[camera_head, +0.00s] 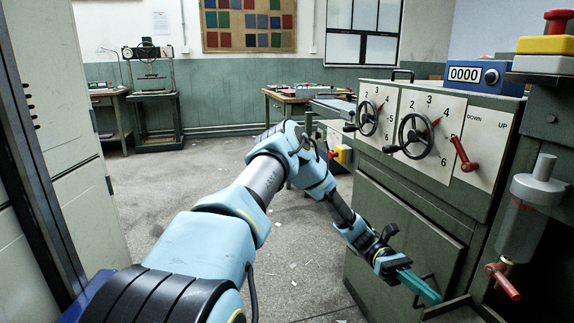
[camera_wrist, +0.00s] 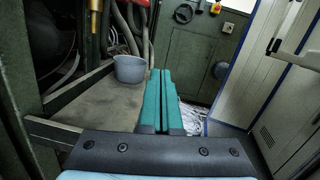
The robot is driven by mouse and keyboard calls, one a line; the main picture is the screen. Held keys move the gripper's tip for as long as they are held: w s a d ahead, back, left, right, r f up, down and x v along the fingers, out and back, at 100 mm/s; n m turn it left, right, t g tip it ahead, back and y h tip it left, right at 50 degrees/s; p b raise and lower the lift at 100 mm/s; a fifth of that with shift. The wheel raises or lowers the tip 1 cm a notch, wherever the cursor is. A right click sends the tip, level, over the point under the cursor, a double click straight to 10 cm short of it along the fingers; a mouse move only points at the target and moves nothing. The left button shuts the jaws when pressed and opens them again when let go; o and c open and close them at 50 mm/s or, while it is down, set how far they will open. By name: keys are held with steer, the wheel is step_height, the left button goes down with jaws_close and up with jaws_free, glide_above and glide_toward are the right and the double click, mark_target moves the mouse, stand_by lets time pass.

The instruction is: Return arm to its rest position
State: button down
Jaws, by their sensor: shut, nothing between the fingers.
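My arm stretches forward from the bottom of the head view, bends, and points down and to the right. My gripper (camera_head: 436,298) has teal fingers and is in front of the green machine's lower part, near its right side. In the wrist view my gripper (camera_wrist: 162,75) has its two teal fingers side by side with nothing held. The fingers point past a grey bucket (camera_wrist: 130,68) that stands to their left on a ledge (camera_wrist: 97,105). Whether the fingers touch anything is hard to tell.
The green machine (camera_head: 390,215) stands close on the right, with two handwheels (camera_head: 415,136), a red lever (camera_head: 463,154) and a red-handled valve (camera_head: 503,281). A tall cabinet (camera_head: 50,100) stands close on the left. Open floor (camera_head: 290,250) lies between them. Benches stand farther back.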

steer(key=w+a+r+m+t+y, duration=0.1)
steer(key=w+a+m+t+y, duration=0.15)
steer(key=a+t, duration=0.55)
steer(key=w+a+r+m+t+y, duration=0.15)
steer(key=w+a+t, duration=0.25)
steer(key=a, duration=0.8)
steer(key=a+r+m+t+y, duration=0.1)
steer(key=a+r+t, duration=0.3)
steer(key=a, duration=0.4)
steer(key=a+r+m+t+y, duration=0.15)
steer(key=a+r+t, duration=0.25)
steer(key=a, duration=0.4)
step_height(320, 180, up, 20)
steer(key=p, duration=2)
steer(key=shift+w, duration=0.35)
steer(key=shift+d, duration=0.1)
